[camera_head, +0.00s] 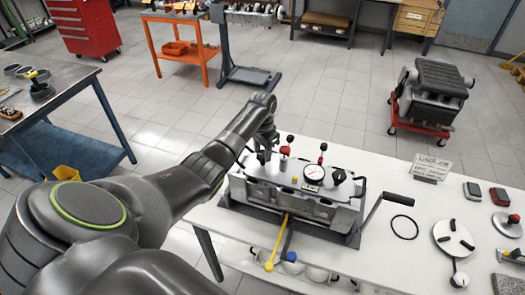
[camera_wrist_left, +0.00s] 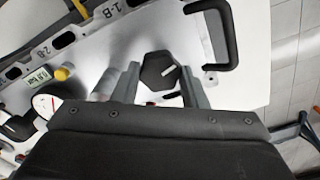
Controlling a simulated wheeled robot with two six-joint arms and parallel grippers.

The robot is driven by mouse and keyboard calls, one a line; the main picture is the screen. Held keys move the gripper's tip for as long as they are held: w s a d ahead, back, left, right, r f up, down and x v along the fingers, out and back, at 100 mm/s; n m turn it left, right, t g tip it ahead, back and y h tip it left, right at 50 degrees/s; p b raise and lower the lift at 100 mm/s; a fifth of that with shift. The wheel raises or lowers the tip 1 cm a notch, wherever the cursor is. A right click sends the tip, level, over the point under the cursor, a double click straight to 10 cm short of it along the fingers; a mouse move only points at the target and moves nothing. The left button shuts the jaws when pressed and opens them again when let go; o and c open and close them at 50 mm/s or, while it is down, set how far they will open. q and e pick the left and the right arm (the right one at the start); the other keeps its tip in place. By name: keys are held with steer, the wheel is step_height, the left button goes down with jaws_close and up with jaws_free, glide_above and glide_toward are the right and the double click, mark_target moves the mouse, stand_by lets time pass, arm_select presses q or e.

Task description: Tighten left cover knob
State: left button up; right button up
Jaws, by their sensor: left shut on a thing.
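My left gripper (camera_head: 264,146) reaches down from the left arm onto the left end of the engine cover (camera_head: 268,181). In the left wrist view its two fingers (camera_wrist_left: 158,80) stand on either side of the left cover knob (camera_wrist_left: 156,68), a black six-sided knob with a white mark. The gripper is shut on this knob. In the head view the gripper mostly hides the knob. Another black knob (camera_head: 339,176) sits at the right end of the cover, free of any gripper. My right gripper is not in view.
A gauge (camera_head: 314,173) and red-topped levers (camera_head: 285,151) stand on the cover near the gripper. A black handle (camera_wrist_left: 232,40) rises beside the knob. A crank handle (camera_head: 371,210) sticks out at right. Loose parts lie on the white table (camera_head: 388,242) at right.

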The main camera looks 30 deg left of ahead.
arm_select(q)
steer(key=m, duration=0.5)
steer(key=shift+m, duration=0.3)
steer(key=m, duration=1)
steer(key=shift+m, duration=0.4)
steer(key=shift+f+m, duration=0.1)
steer(key=shift+m, duration=2.2)
steer(key=o, duration=1)
